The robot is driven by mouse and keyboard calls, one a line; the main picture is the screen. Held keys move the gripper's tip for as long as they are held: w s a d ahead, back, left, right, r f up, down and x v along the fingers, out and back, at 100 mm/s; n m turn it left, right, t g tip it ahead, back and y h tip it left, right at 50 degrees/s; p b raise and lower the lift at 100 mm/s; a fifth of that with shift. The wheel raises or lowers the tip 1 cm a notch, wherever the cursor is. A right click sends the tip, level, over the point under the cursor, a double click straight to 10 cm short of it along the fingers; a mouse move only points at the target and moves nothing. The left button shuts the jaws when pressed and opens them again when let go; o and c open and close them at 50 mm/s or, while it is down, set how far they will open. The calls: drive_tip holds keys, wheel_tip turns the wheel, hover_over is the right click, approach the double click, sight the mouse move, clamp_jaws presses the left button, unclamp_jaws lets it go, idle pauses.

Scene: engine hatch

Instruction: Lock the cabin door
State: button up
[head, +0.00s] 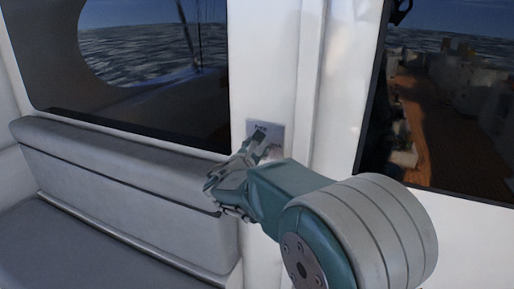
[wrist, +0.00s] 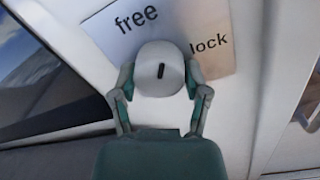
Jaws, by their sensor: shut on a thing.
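The lock knob (wrist: 159,70) is a round, pale grey turn piece with a short dark slot on its face. It sits on a metal plate (wrist: 215,30) marked "free" at upper left and "lock" at right. My gripper (wrist: 160,84) has one finger on each side of the knob and is shut on it. The slot stands nearly upright in the wrist view. In the head view the plate (head: 254,127) is on the white pillar, and my gripper (head: 258,146) reaches it, hiding the knob and much of the plate.
A white padded bench (head: 110,170) runs along the left below a dark window (head: 150,85). A dark glass pane (head: 450,120) at the right shows a wooden deck. A metal fitting (wrist: 308,108) shows at the right edge of the wrist view.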

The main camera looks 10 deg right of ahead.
drive_tip(key=m, duration=0.5)
drive_tip(key=shift+a+m, duration=0.1)
drive_tip(key=shift+m, duration=0.3)
drive_tip(key=m, duration=0.5)
drive_tip(key=shift+w+m+h, duration=0.1)
drive_tip(key=shift+m+h, duration=0.3)
drive_tip(key=shift+f, duration=0.1)
drive_tip(key=o, duration=1.2)
drive_tip(key=shift+c, duration=0.2)
drive_tip(key=v, duration=1.2)
drive_tip(key=shift+w, duration=0.1)
